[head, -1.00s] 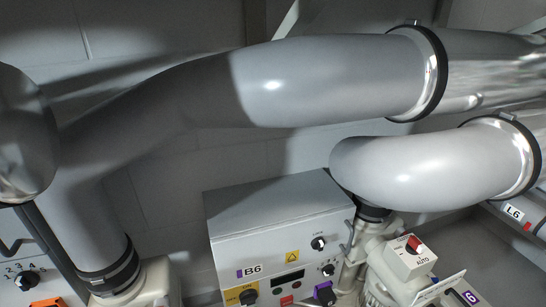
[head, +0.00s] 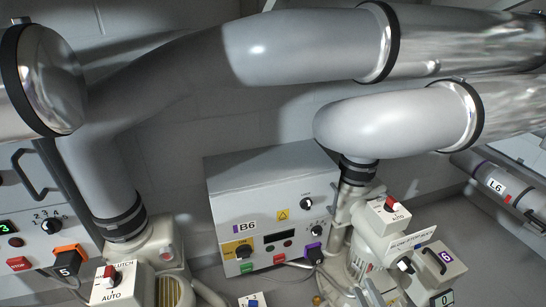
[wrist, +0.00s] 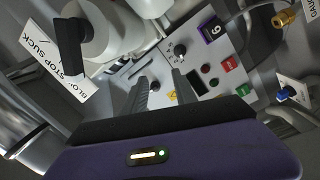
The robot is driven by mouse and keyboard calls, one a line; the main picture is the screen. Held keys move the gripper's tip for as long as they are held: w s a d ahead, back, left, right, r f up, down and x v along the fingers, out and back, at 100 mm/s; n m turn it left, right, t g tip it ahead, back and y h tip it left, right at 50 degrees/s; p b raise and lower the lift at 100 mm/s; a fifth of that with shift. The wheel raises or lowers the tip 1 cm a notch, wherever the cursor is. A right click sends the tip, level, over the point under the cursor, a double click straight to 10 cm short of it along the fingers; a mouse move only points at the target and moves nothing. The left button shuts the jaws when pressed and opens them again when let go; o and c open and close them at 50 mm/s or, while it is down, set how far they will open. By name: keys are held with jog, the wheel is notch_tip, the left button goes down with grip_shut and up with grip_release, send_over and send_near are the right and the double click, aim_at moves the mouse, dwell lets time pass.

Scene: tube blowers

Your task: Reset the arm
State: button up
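I cannot tell how far the fingertips are from that panel. My arm and gripper are not in the head view.
Control box B6 (head: 228,205) stands mid-scene in the head view. Large grey tubes (head: 300,48) cross above it. A clutch box (head: 118,284) is lower left; a blow-stop-suck sign (head: 412,240) and switch box (head: 388,214) are right. Another sign (wrist: 62,62) is near my gripper.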

jog(key=s+a+r+m+g+h+p, duration=0.1)
jog(key=s+r+m+p, duration=0.4)
jog(key=s+r+p, duration=0.6)
jog(key=s+a+r+m+g+h+p, duration=0.1)
jog(key=s+r+m+p, duration=0.4)
jog(key=s+r+p, duration=0.6)
jog(key=s+a+r+m+g+h+p, duration=0.1)
jog(key=s+r+m+p, duration=0.4)
jog(key=r, duration=2.3)
jog(key=s+a+p, duration=0.1)
jog(key=s+p, duration=0.5)
jog(key=s, duration=0.3)
jog(key=shift+s+a+r+h, duration=0.25)
jog(key=shift+s+r+h, duration=0.05)
jog(key=shift+s+h, duration=0.1)
